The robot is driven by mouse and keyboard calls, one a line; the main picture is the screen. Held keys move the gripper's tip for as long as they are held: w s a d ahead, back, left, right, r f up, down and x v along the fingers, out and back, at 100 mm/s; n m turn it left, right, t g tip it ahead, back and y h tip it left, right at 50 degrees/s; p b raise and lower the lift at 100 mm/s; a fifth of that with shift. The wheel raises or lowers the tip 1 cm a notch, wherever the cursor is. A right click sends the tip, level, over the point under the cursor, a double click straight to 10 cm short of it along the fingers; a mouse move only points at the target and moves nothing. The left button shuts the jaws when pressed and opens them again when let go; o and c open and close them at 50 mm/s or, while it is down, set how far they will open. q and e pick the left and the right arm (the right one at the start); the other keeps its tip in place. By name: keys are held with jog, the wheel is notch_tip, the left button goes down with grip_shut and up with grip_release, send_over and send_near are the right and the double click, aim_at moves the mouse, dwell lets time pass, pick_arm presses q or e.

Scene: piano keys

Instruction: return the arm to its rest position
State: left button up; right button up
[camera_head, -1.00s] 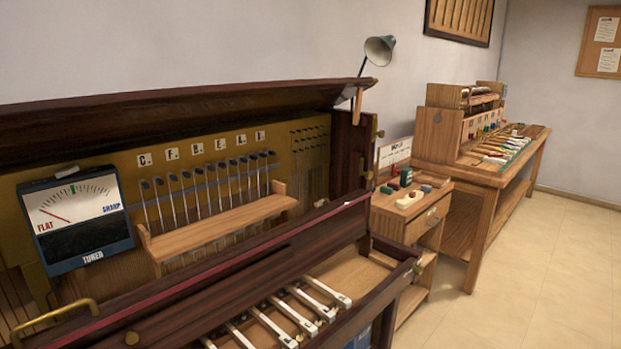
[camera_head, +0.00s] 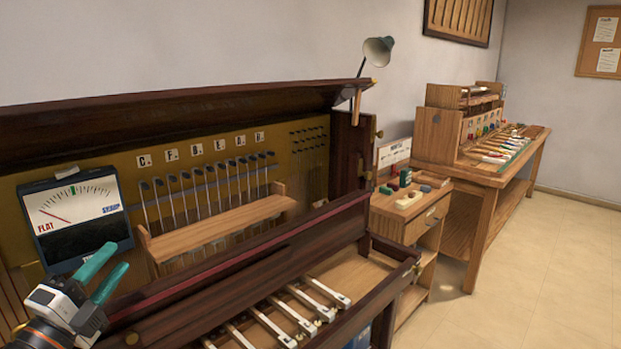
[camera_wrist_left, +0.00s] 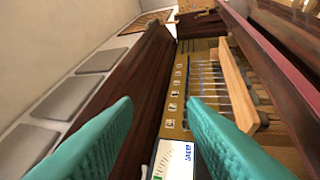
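My left gripper (camera_head: 103,273) is at the lower left of the head view, in front of the open piano and just below the tuner. Its two teal fingers are apart with nothing between them. In the left wrist view the fingers (camera_wrist_left: 160,135) are also spread, pointing toward the piano's inside. The piano (camera_head: 230,275) stands open with its lid raised, and several white keys (camera_head: 285,312) show at its front. The tuner (camera_head: 75,220) leans at the left, its needle on the flat side. My right gripper is not in view.
A wooden shelf (camera_head: 220,222) crosses the tuning pins inside the piano. A small cabinet (camera_head: 400,222) with coloured blocks and a workbench (camera_head: 495,175) with tools stand to the right. A lamp (camera_head: 378,50) rises behind the piano. The floor (camera_head: 560,270) at the right is clear.

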pick_arm(q)
jog(key=s+f+n+g+y, duration=0.4)
jog(key=f+n, duration=0.4)
jog(key=f, duration=0.4)
jog(key=s+f+n+g+y, duration=0.45)
jog(key=f+n, duration=0.25)
jog(key=f, duration=0.5)
jog(key=s+d+f+n+g+h, duration=0.2)
jog(key=s+d+f+g, duration=0.3)
jog(key=s, duration=0.3)
jog(key=s+d+f+n+g+h, duration=0.2)
jog(key=s+d+f+n+g, duration=0.15)
jog(key=s+d+f, duration=0.35)
notch_tip(320, 180, down, 22)
jog(key=s+a+g+p, duration=0.1)
jog(key=s+g+p, duration=0.1)
jog(key=s+p, duration=0.1)
jog(key=s+a+f+m+p, duration=0.1)
jog(key=s+a+f+p, duration=0.2)
jog(key=s+f, duration=1)
jog(key=s, duration=0.3)
jog(key=shift+f+g+y, duration=0.2)
jog(key=shift+g+y, duration=0.15)
jog(key=shift+g, duration=0.05)
